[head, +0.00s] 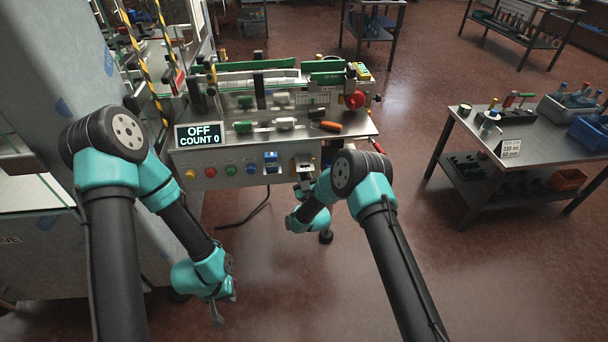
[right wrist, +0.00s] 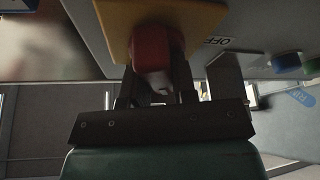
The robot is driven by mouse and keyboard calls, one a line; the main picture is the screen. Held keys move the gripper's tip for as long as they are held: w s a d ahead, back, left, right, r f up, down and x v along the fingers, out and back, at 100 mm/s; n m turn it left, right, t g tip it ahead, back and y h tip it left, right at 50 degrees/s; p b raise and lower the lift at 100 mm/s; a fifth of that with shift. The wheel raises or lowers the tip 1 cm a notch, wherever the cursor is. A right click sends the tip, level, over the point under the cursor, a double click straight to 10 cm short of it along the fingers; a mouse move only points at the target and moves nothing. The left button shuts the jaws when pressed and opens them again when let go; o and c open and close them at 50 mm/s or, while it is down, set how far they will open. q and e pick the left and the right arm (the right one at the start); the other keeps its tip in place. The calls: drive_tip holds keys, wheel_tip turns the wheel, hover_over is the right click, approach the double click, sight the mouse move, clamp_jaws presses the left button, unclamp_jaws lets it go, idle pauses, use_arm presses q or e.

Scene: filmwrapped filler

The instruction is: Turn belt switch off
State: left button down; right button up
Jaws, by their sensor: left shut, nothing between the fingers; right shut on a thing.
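The belt switch is a red knob (right wrist: 152,48) on a yellow plate (right wrist: 205,16) in the right wrist view, with an "OFF" label (right wrist: 218,41) beside it. My right gripper (right wrist: 155,78) is shut on the knob, a finger on each side. In the head view the right gripper (head: 305,184) is at the yellow-edged plate on the machine's front panel, hiding much of the switch. The display (head: 198,134) reads "OFF, COUNT 0". My left gripper (head: 217,310) is shut and empty, hanging low at the left, away from the machine.
Yellow, red, green and blue buttons (head: 231,170) and a blue switch (head: 270,161) line the panel left of my right gripper. A side table (head: 470,128) with bins stands at right. Open floor lies between.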

drive_tip(key=n+y, duration=0.1)
drive_tip(key=n, duration=0.1)
drive_tip(key=n+g, duration=0.1)
drive_tip(key=n, duration=0.2)
drive_tip(key=shift+g+y, duration=0.3)
drive_tip(key=shift+y, duration=0.1)
drive_tip(key=n, duration=0.2)
drive_tip(key=n+g+y, duration=0.1)
drive_tip(key=n, duration=0.1)
drive_tip(key=shift+a+f+n+g, duration=0.1)
drive_tip(key=shift+n+g, duration=0.2)
drive_tip(key=shift+n, duration=0.1)
drive_tip(key=n+g, duration=0.1)
drive_tip(key=n, duration=0.2)
drive_tip(key=n+g, duration=0.1)
drive_tip(key=n, duration=0.2)
drive_tip(key=shift+f+n+g, duration=0.15)
drive_tip(key=shift+n+g, duration=0.15)
drive_tip(key=shift+n, duration=0.1)
drive_tip(key=o, duration=0.9)
drive_tip(key=shift+s, duration=0.15)
drive_tip(key=v, duration=1.7)
